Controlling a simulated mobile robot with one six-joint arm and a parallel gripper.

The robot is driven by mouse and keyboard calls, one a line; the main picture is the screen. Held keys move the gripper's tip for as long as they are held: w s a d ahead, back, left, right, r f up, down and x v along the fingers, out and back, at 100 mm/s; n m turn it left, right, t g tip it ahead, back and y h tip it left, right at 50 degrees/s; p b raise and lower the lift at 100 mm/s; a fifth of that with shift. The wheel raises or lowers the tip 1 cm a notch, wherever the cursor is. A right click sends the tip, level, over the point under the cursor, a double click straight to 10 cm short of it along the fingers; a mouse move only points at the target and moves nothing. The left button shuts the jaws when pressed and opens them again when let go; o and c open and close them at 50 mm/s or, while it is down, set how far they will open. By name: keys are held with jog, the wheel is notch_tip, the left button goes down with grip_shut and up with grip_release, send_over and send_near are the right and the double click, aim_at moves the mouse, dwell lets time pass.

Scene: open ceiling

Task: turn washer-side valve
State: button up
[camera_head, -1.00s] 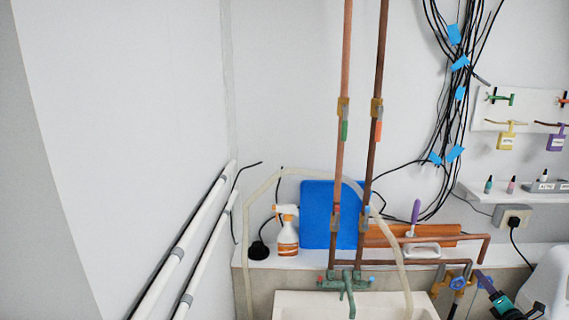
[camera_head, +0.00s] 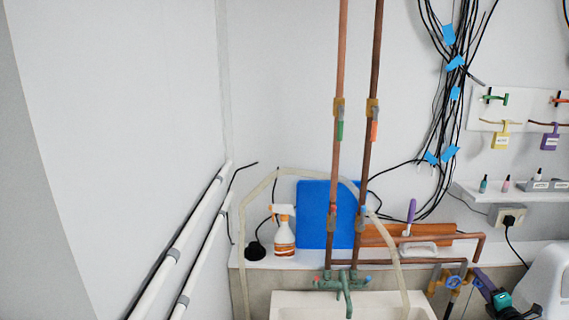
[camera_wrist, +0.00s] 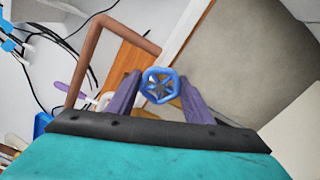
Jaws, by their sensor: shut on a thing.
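The washer-side valve has a small blue handwheel (camera_wrist: 161,86), seen in the wrist view between the two purple fingers of my gripper (camera_wrist: 160,82). The fingers are shut on the wheel, one at each side of its rim. In the head view my gripper (camera_head: 479,282) reaches in from the lower right to the right-hand valve, and its fingers hide most of that wheel. A second blue-wheeled valve (camera_head: 453,282) sits just to the left on the brass pipework, apart from my gripper.
Copper pipes (camera_head: 425,261) run just above the valves. A white sink (camera_head: 295,304) with a green tap (camera_head: 341,281) is to the left. A white machine (camera_head: 545,285) stands close on the right.

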jog(key=shift+m, duration=1.7)
jog(key=shift+m, duration=1.5)
jog(key=o, duration=1.2)
jog(key=shift+s+a+b, duration=0.25)
jog(key=shift+s+b, duration=0.65)
jog(key=shift+s, duration=1.4)
jog(key=shift+s+a+b, duration=0.25)
jog(key=shift+s+b, duration=0.65)
jog(key=shift+s, duration=1.4)
jog(key=shift+s+a+b, duration=0.25)
jog(key=shift+s+b, duration=0.65)
jog(key=shift+s, duration=1.4)
